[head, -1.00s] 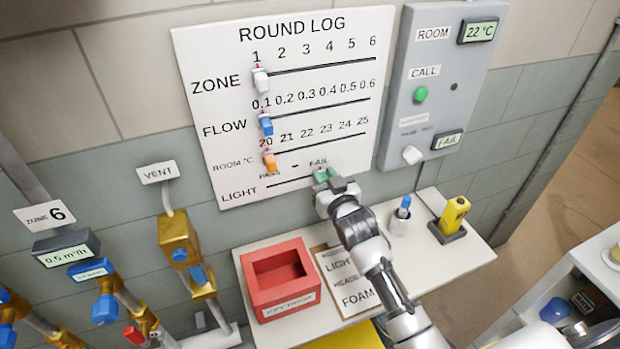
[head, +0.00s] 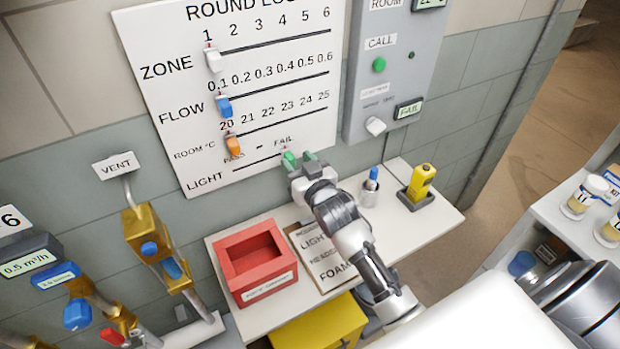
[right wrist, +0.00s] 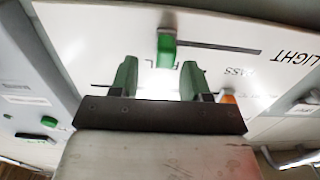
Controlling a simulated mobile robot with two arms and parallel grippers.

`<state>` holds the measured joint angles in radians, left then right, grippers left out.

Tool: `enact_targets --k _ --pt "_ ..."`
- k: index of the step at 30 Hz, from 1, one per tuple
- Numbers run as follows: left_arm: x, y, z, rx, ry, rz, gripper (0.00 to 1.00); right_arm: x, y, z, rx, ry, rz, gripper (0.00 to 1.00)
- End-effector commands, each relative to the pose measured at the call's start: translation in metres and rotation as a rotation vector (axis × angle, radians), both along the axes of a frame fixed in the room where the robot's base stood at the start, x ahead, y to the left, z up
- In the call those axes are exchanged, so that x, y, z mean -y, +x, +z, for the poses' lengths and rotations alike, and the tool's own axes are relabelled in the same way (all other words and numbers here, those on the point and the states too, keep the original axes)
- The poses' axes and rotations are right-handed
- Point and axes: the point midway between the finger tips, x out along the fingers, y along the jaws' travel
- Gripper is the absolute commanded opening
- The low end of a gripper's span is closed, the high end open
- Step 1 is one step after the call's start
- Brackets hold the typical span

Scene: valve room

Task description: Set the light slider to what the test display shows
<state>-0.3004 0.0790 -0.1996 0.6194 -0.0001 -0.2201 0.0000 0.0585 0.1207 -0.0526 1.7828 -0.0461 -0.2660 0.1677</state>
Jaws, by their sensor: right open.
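The light slider's green knob (right wrist: 166,48) stands at the FAIL end of its track in the right wrist view. My right gripper (right wrist: 160,82) is open and empty, with the knob just beyond and between its green fingertips, apart from them. In the head view my right gripper (head: 299,157) is at the FAIL end of the LIGHT row on the white board (head: 160,100), and its fingers mostly hide the knob. The test display (head: 408,109) on the grey panel (head: 365,70) reads FAIL. My left gripper is not in view.
Below the board, a shelf (head: 400,225) holds a red box (head: 255,262), a clipboard (head: 322,255), a cup with a pen (head: 370,190) and a yellow device (head: 421,182). Pipes with blue valves (head: 77,315) are at the left. White jars (head: 585,197) stand on a right-hand surface.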

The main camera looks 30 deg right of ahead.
Motion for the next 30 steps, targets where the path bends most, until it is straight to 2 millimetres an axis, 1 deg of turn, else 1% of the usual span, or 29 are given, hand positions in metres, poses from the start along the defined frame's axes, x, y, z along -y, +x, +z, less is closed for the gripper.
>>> enact_targets --k 1,6,9,12,17,30 --pt "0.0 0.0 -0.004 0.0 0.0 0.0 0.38 0.001 -0.012 -0.003 -0.001 0.0 0.0 0.47" --pt "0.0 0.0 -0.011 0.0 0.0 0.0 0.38 0.003 -0.046 -0.003 -0.001 0.0 -0.001 0.47" --pt "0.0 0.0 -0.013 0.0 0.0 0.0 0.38 0.003 -0.062 -0.003 -0.001 0.0 -0.001 0.47" --pt "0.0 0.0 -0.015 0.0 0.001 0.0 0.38 0.004 -0.071 -0.002 -0.001 0.0 -0.002 0.47" --pt "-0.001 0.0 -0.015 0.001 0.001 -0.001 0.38 0.004 -0.077 -0.001 -0.001 0.0 -0.002 0.47" --pt "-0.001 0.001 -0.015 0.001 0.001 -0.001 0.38 0.004 -0.077 0.0 -0.001 0.0 -0.002 0.47"
